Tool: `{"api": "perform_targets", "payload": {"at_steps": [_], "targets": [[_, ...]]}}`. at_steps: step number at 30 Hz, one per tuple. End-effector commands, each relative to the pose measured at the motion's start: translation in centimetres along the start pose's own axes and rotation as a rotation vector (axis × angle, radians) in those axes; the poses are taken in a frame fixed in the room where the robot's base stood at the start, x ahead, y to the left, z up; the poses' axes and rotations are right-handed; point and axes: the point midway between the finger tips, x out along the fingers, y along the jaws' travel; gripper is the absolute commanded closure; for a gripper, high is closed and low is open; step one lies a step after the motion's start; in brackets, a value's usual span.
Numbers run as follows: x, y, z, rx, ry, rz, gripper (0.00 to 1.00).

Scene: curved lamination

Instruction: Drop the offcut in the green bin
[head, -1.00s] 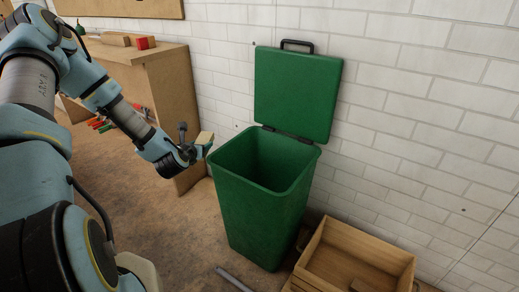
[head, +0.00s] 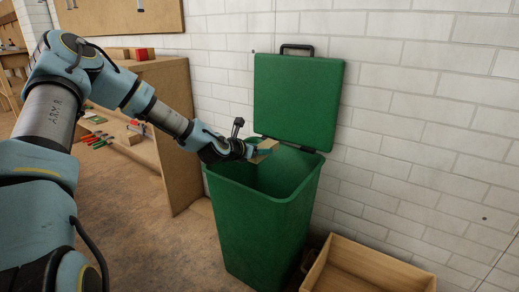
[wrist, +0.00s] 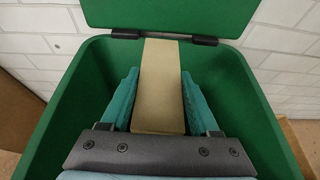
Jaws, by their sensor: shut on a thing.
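The offcut (wrist: 158,90) is a pale tan wooden block, held between the two teal fingers of my gripper (wrist: 157,100) in the wrist view. In the head view the offcut (head: 264,148) shows at the tip of my gripper (head: 255,152), over the mouth of the green bin (head: 262,225). The bin's lid (head: 298,100) stands open against the wall. In the wrist view the green bin (wrist: 245,110) surrounds the gripper on the left, right and far side. The bin's floor is mostly hidden.
A wooden crate (head: 365,268) stands on the floor right of the bin. A wooden workbench (head: 165,120) with tools on its lower shelf is at the left. A white brick wall (head: 430,110) is close behind the bin.

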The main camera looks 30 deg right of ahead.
Motion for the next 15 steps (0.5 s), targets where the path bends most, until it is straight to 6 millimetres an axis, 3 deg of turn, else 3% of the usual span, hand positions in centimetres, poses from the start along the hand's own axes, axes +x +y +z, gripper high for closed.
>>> {"api": "perform_targets", "payload": {"at_steps": [1, 6, 15], "targets": [[0.5, 0.0, -1.1, 0.001, -0.001, 0.0, 1.0], [1.1, 0.0, -2.5, 0.0, -0.001, 0.001, 1.0], [1.1, 0.1, -2.6, 0.0, -0.002, 0.002, 1.0]]}}
